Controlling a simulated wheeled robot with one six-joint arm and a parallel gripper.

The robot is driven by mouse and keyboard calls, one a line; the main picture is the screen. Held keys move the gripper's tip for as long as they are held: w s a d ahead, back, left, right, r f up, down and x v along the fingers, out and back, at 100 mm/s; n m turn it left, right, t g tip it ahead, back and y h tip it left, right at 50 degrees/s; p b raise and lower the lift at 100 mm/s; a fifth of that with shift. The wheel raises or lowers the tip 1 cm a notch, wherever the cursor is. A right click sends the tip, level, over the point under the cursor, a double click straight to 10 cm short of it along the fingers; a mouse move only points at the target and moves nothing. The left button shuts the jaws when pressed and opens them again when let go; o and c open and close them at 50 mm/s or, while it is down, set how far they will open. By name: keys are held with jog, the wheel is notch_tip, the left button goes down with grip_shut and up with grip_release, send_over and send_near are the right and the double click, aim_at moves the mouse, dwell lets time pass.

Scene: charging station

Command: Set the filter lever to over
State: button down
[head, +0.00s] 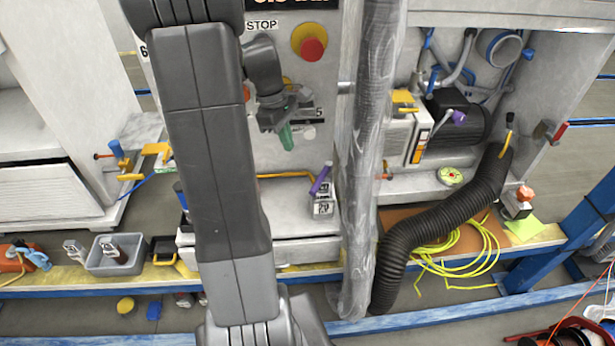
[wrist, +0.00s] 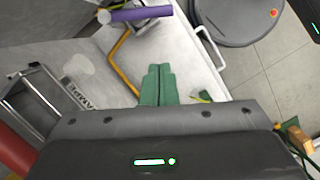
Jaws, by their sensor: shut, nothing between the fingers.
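My gripper (head: 287,137) hangs in front of the grey panel, below the red stop button, with its green fingers pointing down. In the wrist view the fingers (wrist: 158,84) are shut together with nothing between them. A purple lever (head: 320,179) stands tilted on a small pale block (head: 323,207), below and right of my gripper and apart from it. What looks like the same purple lever (wrist: 140,14) lies beyond the fingertips in the wrist view. Another purple-tipped lever (head: 459,117) is by the black motor at right. No label reading filter or over is legible, so I cannot tell which lever is the filter lever.
A wrapped vertical pipe (head: 368,150) stands right of my gripper. A ribbed black hose (head: 440,210) and yellow cable (head: 470,248) lie beyond it. A yellow bent rod (wrist: 124,62) is near the fingers. A grey bin (head: 117,262) sits at left. My arm hides part of the panel.

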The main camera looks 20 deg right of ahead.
aim_at(314, 186)
jog(key=s+d+f, duration=0.2)
jog(key=f, duration=0.3)
jog(key=s+d+f+p, duration=0.1)
jog(key=s+d+f, duration=0.1)
jog(key=f, duration=0.3)
jog(key=shift+f, duration=0.1)
jog(key=shift+s+d+f, duration=0.25)
jog(key=shift+s+d, duration=0.2)
jog(key=shift+s, duration=0.2)
jog(key=shift+a, duration=0.1)
